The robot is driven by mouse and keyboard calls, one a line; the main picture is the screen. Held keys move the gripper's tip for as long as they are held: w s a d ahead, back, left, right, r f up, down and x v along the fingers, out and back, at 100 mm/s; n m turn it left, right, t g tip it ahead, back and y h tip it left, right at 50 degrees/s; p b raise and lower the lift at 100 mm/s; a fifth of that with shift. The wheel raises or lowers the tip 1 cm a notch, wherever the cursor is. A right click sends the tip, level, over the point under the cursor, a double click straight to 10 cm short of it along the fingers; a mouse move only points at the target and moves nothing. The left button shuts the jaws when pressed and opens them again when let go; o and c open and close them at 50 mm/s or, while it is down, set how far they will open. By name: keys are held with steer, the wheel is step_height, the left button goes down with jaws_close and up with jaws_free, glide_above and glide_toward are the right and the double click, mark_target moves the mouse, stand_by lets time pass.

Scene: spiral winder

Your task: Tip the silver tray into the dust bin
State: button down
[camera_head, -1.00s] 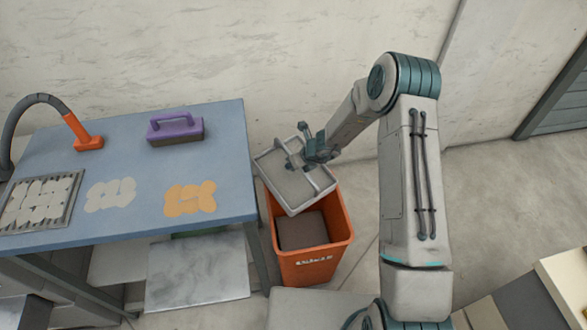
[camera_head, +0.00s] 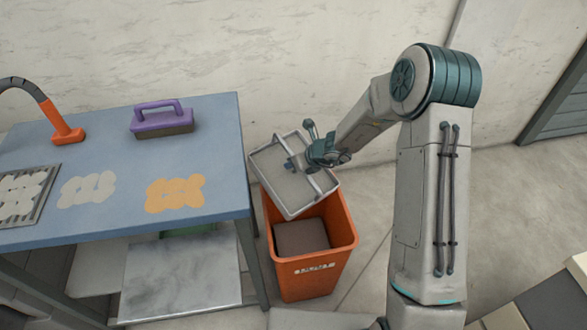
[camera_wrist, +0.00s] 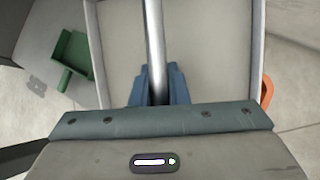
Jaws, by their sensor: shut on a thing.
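The silver tray (camera_head: 278,190) is a shallow, light grey tray with a raised rim and a bar handle across it. My gripper (camera_head: 297,163) is shut on that bar. In the wrist view the bar runs between the blue fingers of my gripper (camera_wrist: 157,92), with the tray floor (camera_wrist: 205,45) behind it. The tray is tilted and held above the back left part of the dust bin (camera_head: 310,282). The bin is orange, open at the top, with a label on its front and a dark grey-brown surface inside. The tray looks empty.
The blue table (camera_head: 110,205) stands left of the bin, bearing a purple-handled brush (camera_head: 162,120), an orange-ended hose (camera_head: 66,135), orange and pale patches and a grate (camera_head: 22,195). A green dustpan (camera_wrist: 72,60) shows in the wrist view. Floor right of the bin is clear.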

mark_target(314, 185)
steer(key=shift+s+d+t+y+b, duration=0.4)
steer(key=shift+t+y+b, duration=0.3)
steer(key=shift+b, duration=3.15)
steer(key=s+d+t+y+b, duration=0.2)
steer(key=b, duration=0.7)
steer(key=shift+s+n, duration=0.1)
steer(key=shift+n, duration=0.2)
steer(key=s+d+t+y+b, duration=0.1)
steer(key=s+t+y+b, duration=0.1)
steer(key=b, duration=0.5)
steer(key=shift+d, duration=0.35)
steer(key=s+d+t+y+b, duration=0.1)
steer(key=s+y+b, duration=0.1)
steer(key=b, duration=0.4)
steer(key=shift+d+n, duration=0.4)
steer(key=s+d+t+y+b, duration=0.1)
steer(key=b, duration=0.1)
steer(key=shift+s+b, duration=0.15)
steer(key=shift+b, duration=0.2)
steer(key=shift+s+d+r+t+y, duration=0.15)
steer(key=shift+s+d+t+y, duration=0.1)
steer(key=shift+t+y, duration=0.15)
